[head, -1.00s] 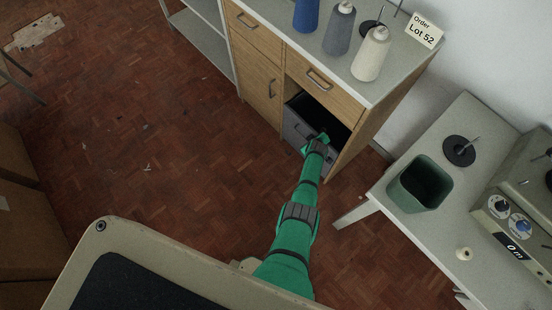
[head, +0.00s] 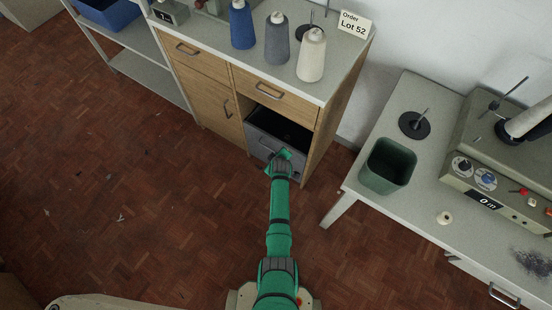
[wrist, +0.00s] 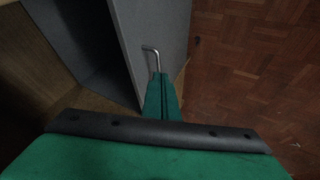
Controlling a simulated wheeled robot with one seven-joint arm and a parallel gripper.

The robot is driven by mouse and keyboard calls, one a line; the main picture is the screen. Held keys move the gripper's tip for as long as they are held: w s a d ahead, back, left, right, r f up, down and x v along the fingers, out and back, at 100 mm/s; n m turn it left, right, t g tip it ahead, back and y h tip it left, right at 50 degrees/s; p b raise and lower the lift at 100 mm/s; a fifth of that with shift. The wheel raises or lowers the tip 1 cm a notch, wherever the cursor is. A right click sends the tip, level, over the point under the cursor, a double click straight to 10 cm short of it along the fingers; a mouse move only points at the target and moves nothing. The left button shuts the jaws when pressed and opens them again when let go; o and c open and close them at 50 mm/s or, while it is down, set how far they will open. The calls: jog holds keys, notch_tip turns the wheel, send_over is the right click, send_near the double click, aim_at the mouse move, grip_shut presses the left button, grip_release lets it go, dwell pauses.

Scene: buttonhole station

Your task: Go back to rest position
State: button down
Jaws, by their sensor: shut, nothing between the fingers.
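My green gripper (head: 279,157) is at the front of a grey drawer (head: 262,143) in the wooden cabinet. The drawer stands partly out and its dark inside shows. In the wrist view my fingers (wrist: 161,90) are shut with nothing between them. The drawer's metal handle (wrist: 152,52) shows just beyond the fingertips on the grey front (wrist: 168,25). I cannot tell whether the fingertips touch it. My arm reaches forward and low, stretched out from my base.
Blue (head: 242,25), grey (head: 277,40) and cream (head: 311,55) thread cones stand on the cabinet top (head: 335,70) beside an order card (head: 355,24). A table (head: 420,205) at right holds a green bin (head: 388,166) and a machine (head: 490,180). The floor at left is mostly clear.

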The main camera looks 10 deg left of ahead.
jog(key=shift+v, duration=2.1)
jog(key=s+d+r+m+t+h, duration=0.1)
jog(key=s+r+m+t, duration=0.2)
jog(key=s, duration=1)
jog(key=s+d+r+m+t, duration=0.1)
jog(key=s+r+m, duration=0.3)
jog(key=s, duration=0.9)
jog(key=s+d+r+m+t, duration=0.1)
jog(key=s+r, duration=0.4)
jog(key=r, duration=0.4)
jog(key=s+d+r+m+t, duration=0.1)
jog(key=s+r, duration=0.4)
jog(key=r, duration=0.5)
jog(key=s+d+r+m+t, duration=0.1)
jog(key=s+r+m+t, duration=0.1)
jog(key=s+r, duration=0.3)
notch_tip(320, 180, up, 4)
jog(key=shift+s+r+h, duration=0.15)
jog(key=shift+s+h, duration=0.15)
jog(key=shift+d, duration=0.15)
